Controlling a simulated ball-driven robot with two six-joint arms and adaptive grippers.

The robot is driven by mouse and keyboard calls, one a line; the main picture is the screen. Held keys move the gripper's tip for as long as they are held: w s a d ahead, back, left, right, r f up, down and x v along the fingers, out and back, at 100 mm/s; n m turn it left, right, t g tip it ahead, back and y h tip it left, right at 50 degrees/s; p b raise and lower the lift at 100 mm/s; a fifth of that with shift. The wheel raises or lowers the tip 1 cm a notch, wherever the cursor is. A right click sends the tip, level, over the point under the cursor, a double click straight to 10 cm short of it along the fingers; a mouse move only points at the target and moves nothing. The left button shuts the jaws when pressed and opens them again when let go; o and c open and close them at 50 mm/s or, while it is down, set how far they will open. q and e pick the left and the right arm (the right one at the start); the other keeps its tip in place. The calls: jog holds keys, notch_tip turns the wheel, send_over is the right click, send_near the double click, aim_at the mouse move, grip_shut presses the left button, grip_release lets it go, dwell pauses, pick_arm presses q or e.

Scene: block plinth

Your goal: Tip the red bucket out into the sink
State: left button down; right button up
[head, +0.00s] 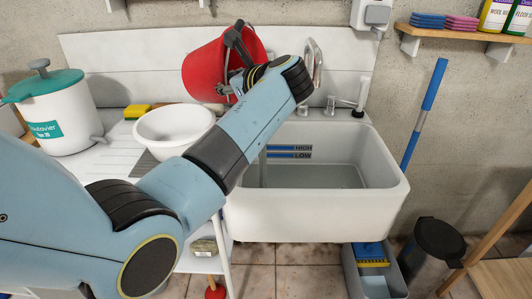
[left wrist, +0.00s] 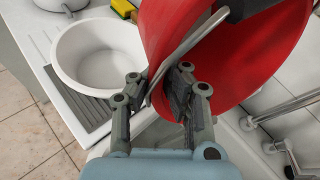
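The red bucket (head: 203,72) is up over the left part of the white sink (head: 310,212), tilted well over on its side. My left gripper (left wrist: 158,92) has its fingers on either side of the bucket's edge, by the grey handle, and is shut on it. In the left wrist view the red bucket (left wrist: 235,70) fills the upper right. Its contents cannot be made out. The sink basin is open below, with blue HIGH and LOW marks on its back wall. My left forearm hides part of the sink's left side. My right gripper is not in view.
A white bowl (head: 172,128) stands on the drainboard left of the sink, beside a teal-lidded container (head: 55,110) and a yellow sponge (head: 136,111). A tap (head: 313,65) rises behind the basin. A blue-handled pole (head: 425,108) leans at right; a dark bin (head: 432,252) stands below.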

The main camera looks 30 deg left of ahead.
pick_arm(q)
jog(key=shift+a+f, duration=0.1)
jog(key=shift+f, duration=0.1)
jog(key=shift+d+f+y+b, duration=0.2)
jog(key=shift+d+y+b, duration=0.1)
jog(key=shift+d+b, duration=0.1)
jog(key=shift+f, duration=0.2)
jog(key=shift+b, duration=0.3)
jog(key=shift+w+d+f, duration=0.1)
jog(key=shift+d+f, duration=0.1)
jog(key=shift+d, duration=0.15)
jog(key=shift+f+y+b, duration=0.2)
jog(key=shift+y+b, duration=0.1)
jog(key=shift+b, duration=0.15)
jog(key=shift+f, duration=0.1)
